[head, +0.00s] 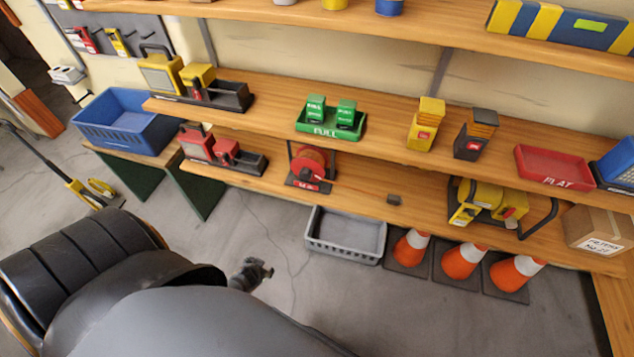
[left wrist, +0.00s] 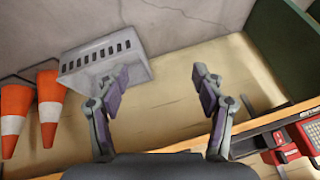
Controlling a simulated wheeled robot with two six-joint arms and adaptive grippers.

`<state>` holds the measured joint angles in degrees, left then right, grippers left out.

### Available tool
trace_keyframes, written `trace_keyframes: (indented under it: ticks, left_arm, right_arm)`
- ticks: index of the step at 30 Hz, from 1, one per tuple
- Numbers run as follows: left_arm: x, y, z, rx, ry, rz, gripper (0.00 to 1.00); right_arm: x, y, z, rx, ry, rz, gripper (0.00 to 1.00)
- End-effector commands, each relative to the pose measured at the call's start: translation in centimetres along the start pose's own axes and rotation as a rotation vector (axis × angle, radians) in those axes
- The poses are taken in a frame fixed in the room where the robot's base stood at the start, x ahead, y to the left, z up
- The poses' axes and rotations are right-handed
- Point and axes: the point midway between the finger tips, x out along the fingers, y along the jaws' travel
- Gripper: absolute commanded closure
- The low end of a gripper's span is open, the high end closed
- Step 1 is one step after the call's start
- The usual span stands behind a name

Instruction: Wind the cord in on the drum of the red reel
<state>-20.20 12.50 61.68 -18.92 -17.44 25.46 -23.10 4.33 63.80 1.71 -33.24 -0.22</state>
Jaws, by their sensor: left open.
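The red reel (head: 309,165) stands on the lower wooden shelf in the head view, left of the middle. Its drum is red and it sits on a dark base with a red label. My left gripper (head: 255,272) is in front of and below the shelf, apart from the reel. In the left wrist view the left gripper (left wrist: 160,78) is open and empty. I cannot make out the reel there. My right gripper is not in view.
A grey crate (head: 345,236) and orange cones (head: 463,260) stand on the floor under the shelf. A red device (head: 197,146) is left of the reel, yellow equipment (head: 487,200) to the right. Shelf space right of the reel is mostly clear.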

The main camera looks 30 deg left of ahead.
Motion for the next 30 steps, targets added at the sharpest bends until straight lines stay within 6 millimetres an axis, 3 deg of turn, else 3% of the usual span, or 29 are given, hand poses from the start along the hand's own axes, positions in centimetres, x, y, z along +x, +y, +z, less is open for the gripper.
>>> trace_keyframes:
  ticks: [1,4,8,12,16,21,25,30]
  left_arm:
    - [4.4,-0.4,-1.9,-0.007,0.087,-0.034,0.31]
    - [5.9,-1.9,-8.5,-0.041,0.270,-0.087,0.31]
    - [5.1,-2.4,-16.4,-0.093,0.529,-0.124,0.31]
    - [1.3,-1.4,-22.6,-0.149,0.791,-0.114,0.31]
    - [-2.8,-0.2,-25.8,-0.193,0.967,-0.079,0.31]
    - [-6.0,0.5,-27.4,-0.223,1.067,-0.048,0.31]
    - [-6.7,0.4,-27.8,-0.226,1.077,-0.045,0.31]
    - [-5.8,0.1,-29.5,-0.229,1.077,-0.047,0.31]
  right_arm:
    - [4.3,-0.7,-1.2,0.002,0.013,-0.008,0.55]
    - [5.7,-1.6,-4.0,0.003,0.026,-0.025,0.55]
    - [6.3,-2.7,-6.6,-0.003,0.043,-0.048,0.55]
    - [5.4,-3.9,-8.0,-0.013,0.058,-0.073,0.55]
    - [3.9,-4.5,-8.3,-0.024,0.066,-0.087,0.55]
    - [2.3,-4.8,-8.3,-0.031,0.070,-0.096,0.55]
    - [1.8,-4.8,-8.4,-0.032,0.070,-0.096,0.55]
    - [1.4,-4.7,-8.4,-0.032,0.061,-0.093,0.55]
